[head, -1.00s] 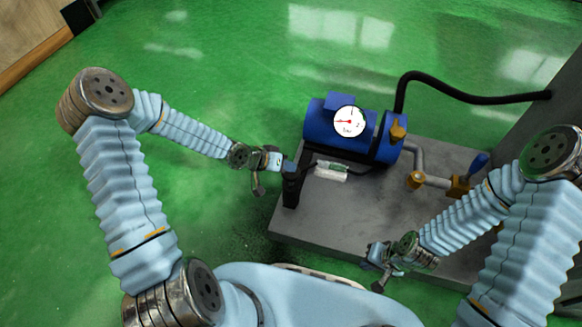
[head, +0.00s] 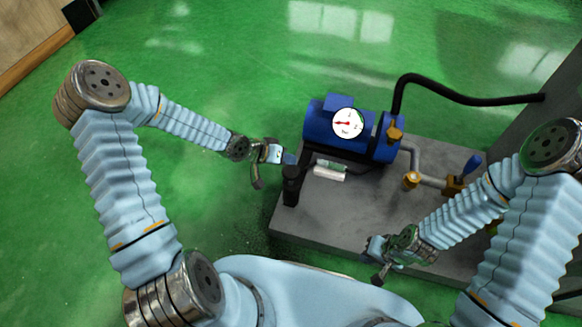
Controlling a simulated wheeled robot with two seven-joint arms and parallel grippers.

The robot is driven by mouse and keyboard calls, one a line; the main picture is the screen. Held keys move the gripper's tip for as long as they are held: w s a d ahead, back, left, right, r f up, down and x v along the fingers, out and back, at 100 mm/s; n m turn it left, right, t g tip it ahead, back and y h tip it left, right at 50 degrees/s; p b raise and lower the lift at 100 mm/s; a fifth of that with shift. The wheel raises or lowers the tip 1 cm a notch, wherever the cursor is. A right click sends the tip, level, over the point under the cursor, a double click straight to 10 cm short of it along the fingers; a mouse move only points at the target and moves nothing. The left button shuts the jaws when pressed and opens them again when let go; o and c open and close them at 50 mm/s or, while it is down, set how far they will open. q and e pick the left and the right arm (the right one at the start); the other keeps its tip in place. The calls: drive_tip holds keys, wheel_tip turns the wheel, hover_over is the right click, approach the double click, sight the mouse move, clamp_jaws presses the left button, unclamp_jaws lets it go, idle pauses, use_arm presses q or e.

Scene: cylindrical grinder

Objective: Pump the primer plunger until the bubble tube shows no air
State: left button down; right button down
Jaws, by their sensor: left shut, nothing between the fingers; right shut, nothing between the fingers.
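The primer plunger (head: 290,172) is a black upright post with a rounded top at the left edge of the grey base plate. My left gripper (head: 286,157) is shut and empty, just above and left of the plunger's top; I cannot tell whether it touches. My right gripper (head: 376,276) is shut and empty over the plate's front edge, away from the plunger.
The blue pump (head: 325,127) carries a white dial gauge (head: 348,123) with a red needle. A black hose (head: 450,91) runs from it to a grey wall at the right. Brass-fitted pipework and a blue-handled valve (head: 472,165) stand on the right. Green floor lies clear to the left.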

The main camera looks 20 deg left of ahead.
use_arm(q)
wheel_tip(320, 180, up, 3)
drive_tip(key=shift+f+p, duration=0.1)
drive_tip(key=shift+p, duration=0.8)
drive_tip(key=shift+f, duration=0.1)
